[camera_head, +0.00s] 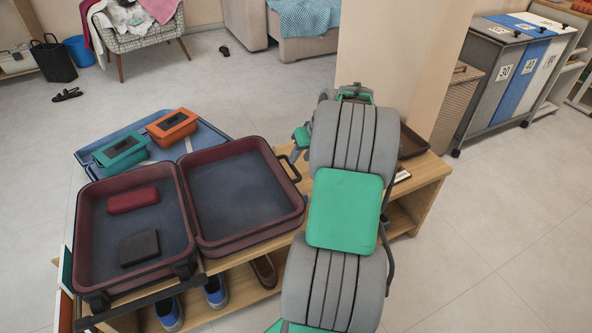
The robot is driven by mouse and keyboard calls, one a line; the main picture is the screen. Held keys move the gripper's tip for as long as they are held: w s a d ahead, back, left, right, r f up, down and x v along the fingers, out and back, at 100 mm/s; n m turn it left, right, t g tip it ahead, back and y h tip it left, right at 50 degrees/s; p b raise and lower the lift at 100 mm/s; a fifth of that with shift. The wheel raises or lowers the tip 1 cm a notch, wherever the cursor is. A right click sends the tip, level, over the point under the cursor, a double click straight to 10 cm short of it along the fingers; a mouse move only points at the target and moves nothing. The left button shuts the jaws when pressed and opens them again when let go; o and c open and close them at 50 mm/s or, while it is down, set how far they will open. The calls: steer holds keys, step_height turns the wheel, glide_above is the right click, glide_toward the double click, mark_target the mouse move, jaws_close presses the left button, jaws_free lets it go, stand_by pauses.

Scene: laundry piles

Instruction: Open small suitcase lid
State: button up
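A maroon suitcase (132,246) lies open on the wooden bench, its two halves side by side. The left half holds a red case (133,200) and a black case (139,248). The right half (243,199) lies folded out, shows a dark blue lining and is empty. A dark handle (291,168) is on its right edge. My gripper (292,154) shows only in part, behind and left of my grey and green arm, just beyond the handle. It seems apart from the suitcase. Its fingers are too small and hidden to tell whether they are open.
A blue open case (214,134) lies behind the suitcase, with teal and orange boxes (172,127) on it. The bench (424,176) has shoes on its lower shelf. A pillar (395,60) stands behind my arm. Bins (500,75) stand at back right. Floor at right is clear.

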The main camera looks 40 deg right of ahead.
mark_target(294, 167)
steer(key=b+x, duration=0.1)
steer(key=x, duration=0.4)
jaws_close()
stand_by(1.3)
